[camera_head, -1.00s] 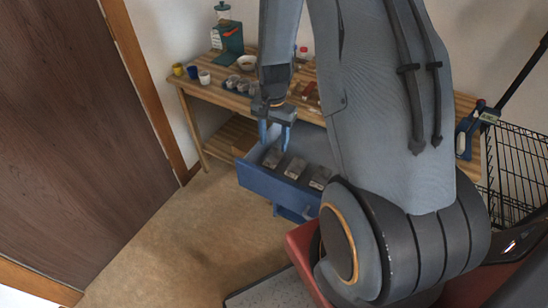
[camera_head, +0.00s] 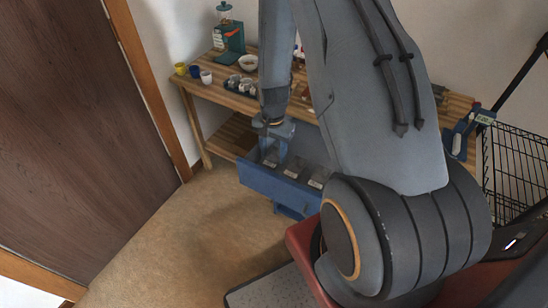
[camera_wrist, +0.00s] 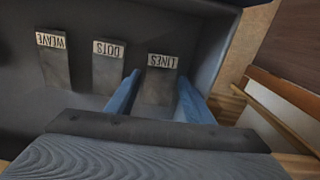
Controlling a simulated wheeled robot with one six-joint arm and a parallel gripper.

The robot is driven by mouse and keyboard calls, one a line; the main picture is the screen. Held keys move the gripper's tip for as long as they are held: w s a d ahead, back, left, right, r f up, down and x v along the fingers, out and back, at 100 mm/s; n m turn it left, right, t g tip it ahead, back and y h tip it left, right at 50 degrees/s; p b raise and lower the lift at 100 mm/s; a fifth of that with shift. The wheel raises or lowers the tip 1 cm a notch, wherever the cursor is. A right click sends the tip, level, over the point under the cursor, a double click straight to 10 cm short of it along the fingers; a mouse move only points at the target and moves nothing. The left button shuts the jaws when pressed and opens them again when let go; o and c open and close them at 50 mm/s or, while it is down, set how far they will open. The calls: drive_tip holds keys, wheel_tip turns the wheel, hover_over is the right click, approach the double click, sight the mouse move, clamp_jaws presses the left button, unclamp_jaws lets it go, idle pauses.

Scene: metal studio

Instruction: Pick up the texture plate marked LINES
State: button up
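The texture plate marked LINES (camera_wrist: 160,82) is a dark grey block with a white label, which reads upside down in the wrist view. It lies in an open blue drawer (camera_head: 262,182), beside the plates marked DOTS (camera_wrist: 109,70) and WEAVE (camera_wrist: 53,62). My gripper (camera_wrist: 160,88) is open, with one blue finger to each side of the LINES plate. No clear grip on the plate shows. In the head view my gripper (camera_head: 272,153) reaches down into the drawer's left part. The near end of the LINES plate is hidden by my gripper's body.
The drawer walls (camera_wrist: 213,62) stand close around the plates, and the LINES plate is nearest one side wall. Above the drawer is a wooden bench (camera_head: 212,94) with cups, a bowl (camera_head: 248,62) and a green machine (camera_head: 229,42). A black wire basket (camera_head: 512,165) stands at right.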

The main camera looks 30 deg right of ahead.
drive_tip(key=c, duration=0.7)
drive_tip(key=shift+r, duration=0.1)
